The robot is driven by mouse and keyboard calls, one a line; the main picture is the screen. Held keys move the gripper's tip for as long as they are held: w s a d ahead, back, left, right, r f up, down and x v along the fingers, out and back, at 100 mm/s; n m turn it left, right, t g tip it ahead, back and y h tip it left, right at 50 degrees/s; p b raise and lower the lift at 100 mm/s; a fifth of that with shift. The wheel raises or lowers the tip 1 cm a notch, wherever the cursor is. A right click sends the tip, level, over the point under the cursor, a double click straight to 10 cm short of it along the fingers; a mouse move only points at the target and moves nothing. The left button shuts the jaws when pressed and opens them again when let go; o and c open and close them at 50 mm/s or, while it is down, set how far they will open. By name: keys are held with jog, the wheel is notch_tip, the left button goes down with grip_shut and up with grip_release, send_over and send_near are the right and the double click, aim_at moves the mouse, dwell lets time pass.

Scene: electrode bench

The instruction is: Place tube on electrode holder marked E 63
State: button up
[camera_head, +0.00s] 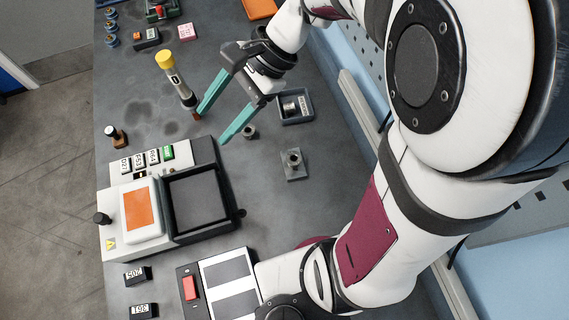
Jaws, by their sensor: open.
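A tube (178,80) with a yellow cap and a small label stands on the dark bench. My gripper (212,127) has two teal fingers, spread open and empty. The fingers are just right of the tube in the picture; I cannot tell whether the nearer finger touches it. A grey square-based holder with a short post (293,165) stands right of the fingertips. A smaller round holder (249,132) is close to the lower fingertip. No marking E 63 is readable, so I cannot tell which holder bears it.
A small dark tray (284,119) holds a labelled metallic piece. A bench device (139,210) with an orange screen and a dark square recess is below. Blocks (138,276) lie below. Bench around the square-based holder is clear.

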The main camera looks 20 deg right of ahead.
jog(key=s+d+f+n+h, duration=0.1)
jog(key=s+d+n+h, duration=0.2)
jog(key=s, duration=0.4)
jog(key=s+d+f+n+h, duration=0.1)
jog(key=s+d+n+h, duration=0.2)
jog(key=s, duration=0.5)
jog(key=shift+s+d+f+n+h, duration=0.2)
jog(key=shift+d+n+h, duration=0.1)
jog(key=shift+n, duration=0.5)
